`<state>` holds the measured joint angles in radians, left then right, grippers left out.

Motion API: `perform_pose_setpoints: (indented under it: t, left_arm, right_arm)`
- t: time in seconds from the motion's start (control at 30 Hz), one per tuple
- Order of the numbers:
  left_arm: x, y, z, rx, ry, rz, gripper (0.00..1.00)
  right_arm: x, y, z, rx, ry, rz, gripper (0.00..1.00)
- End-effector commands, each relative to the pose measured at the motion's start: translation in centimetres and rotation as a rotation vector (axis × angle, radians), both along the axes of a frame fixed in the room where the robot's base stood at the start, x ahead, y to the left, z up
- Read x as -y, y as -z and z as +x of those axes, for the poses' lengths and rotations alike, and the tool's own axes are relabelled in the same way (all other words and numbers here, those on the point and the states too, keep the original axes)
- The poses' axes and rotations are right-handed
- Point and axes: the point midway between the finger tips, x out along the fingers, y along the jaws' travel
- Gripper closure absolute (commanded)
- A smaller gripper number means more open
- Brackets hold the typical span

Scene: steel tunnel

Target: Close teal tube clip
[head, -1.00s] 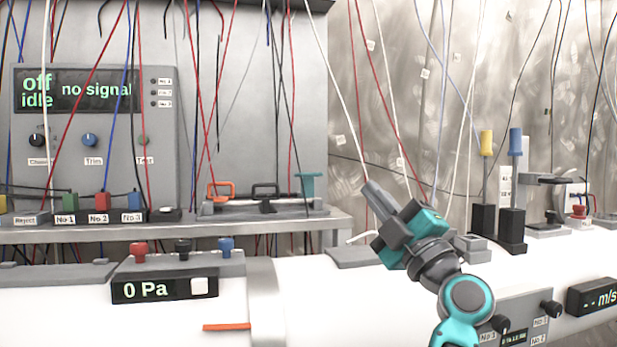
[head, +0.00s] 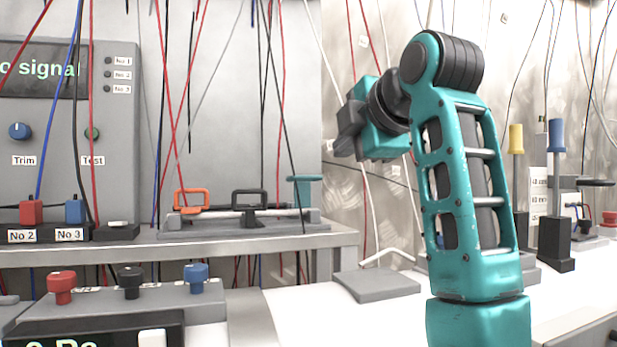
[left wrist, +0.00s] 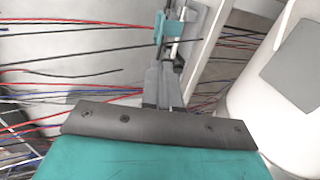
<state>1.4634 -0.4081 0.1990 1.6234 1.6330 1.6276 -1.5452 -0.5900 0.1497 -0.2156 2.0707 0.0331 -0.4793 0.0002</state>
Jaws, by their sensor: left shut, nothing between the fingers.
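The teal tube clip (head: 303,190) stands at the right end of a clip rack on the grey shelf. Its teal part rises upright with a wide flat top. An orange clip (head: 192,199) and a black clip (head: 249,205) stand left of it along a pale tube (head: 290,214). My left gripper (head: 346,130) is right of the teal clip and higher in the picture, apart from it; its fingertips are hard to make out there. In the left wrist view its fingers (left wrist: 164,82) are together and empty, pointing towards the teal clip (left wrist: 160,27). My right gripper is not in view.
Thin red, black, blue and white wires hang in front of the wall and around the rack. The grey shelf (head: 200,248) has a front edge above the white pipe (head: 290,320). Upright blue (head: 556,136) and yellow handles stand at the right.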

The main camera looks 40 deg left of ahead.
Motion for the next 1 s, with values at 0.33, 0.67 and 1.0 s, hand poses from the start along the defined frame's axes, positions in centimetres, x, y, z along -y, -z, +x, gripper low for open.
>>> perform_pose_setpoints:
  t: [0.33,0.67,1.0]
  left_arm:
    - [-3.8,1.3,2.0,-0.004,0.009,-0.009,1.00]
    - [-9.6,3.3,4.7,-0.002,0.005,-0.006,1.00]
    - [-11.8,4.2,5.8,-0.001,0.007,-0.006,1.00]
  right_arm:
    - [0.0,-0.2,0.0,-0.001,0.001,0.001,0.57]
    - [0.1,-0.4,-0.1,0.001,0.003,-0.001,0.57]
    - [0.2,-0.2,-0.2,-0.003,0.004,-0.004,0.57]
